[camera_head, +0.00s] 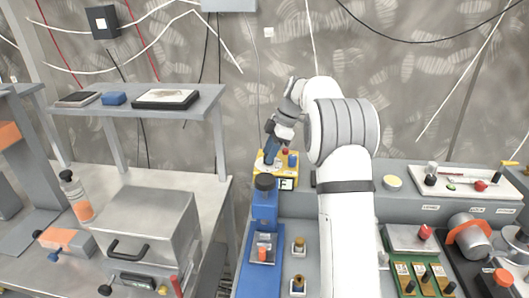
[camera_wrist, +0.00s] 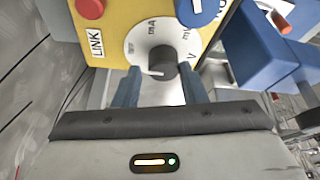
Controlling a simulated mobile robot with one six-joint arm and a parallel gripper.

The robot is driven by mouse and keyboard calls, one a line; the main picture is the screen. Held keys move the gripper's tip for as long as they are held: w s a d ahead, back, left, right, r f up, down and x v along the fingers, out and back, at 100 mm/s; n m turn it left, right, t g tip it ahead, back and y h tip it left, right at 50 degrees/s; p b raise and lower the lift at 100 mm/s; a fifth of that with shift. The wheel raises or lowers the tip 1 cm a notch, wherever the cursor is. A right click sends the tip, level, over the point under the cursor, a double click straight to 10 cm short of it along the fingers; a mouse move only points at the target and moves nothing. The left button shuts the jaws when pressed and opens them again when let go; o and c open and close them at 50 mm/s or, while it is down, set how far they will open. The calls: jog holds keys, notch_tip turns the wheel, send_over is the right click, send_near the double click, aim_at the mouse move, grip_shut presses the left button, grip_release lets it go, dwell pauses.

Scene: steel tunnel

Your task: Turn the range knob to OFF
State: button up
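A yellow box with a white round dial stands on the bench in the head view (camera_head: 291,171) and fills the top of the wrist view (camera_wrist: 117,20). The dial carries the marks mA, mV and V; no OFF mark is readable. The dark range knob (camera_wrist: 162,60) sits at the dial's middle, with a pale line near its lower left edge. My gripper (camera_wrist: 162,72) has its two blue fingers apart, one on each side of the knob. A narrow gap seems to show on both sides; contact is unclear. In the head view my gripper (camera_head: 270,152) is at the box.
A red button (camera_wrist: 90,8) and a LINK label (camera_wrist: 97,43) are beside the dial. A blue block (camera_wrist: 270,55) stands close on the right. In the head view a blue vise-like fixture (camera_head: 264,208) stands in front of the box. A metal case (camera_head: 148,222) is on the left table.

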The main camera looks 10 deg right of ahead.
jog(key=shift+o, duration=0.6)
jog(key=shift+w+d, duration=0.15)
jog(key=shift+o, duration=1.1)
jog(key=shift+f, duration=0.1)
jog(key=v, duration=0.7)
jog(key=shift+r, duration=0.4)
jog(key=shift+d, duration=0.1)
jog(key=s+a+m+t+h, duration=0.1)
jog(key=s+a+m+h, duration=0.15)
jog(key=s+m, duration=0.8)
jog(key=s+a+m+h, duration=0.1)
jog(key=s+a+m, duration=0.2)
jog(key=s, duration=1.4)
jog(key=s+f+m+t+p, duration=0.1)
jog(key=s+f+m, duration=0.3)
jog(key=s, duration=0.7)
notch_tip(320, 180, down, 2)
jog(key=shift+d+f+h, duration=0.2)
jog(key=shift+d+h, duration=0.05)
jog(key=shift+h, duration=0.2)
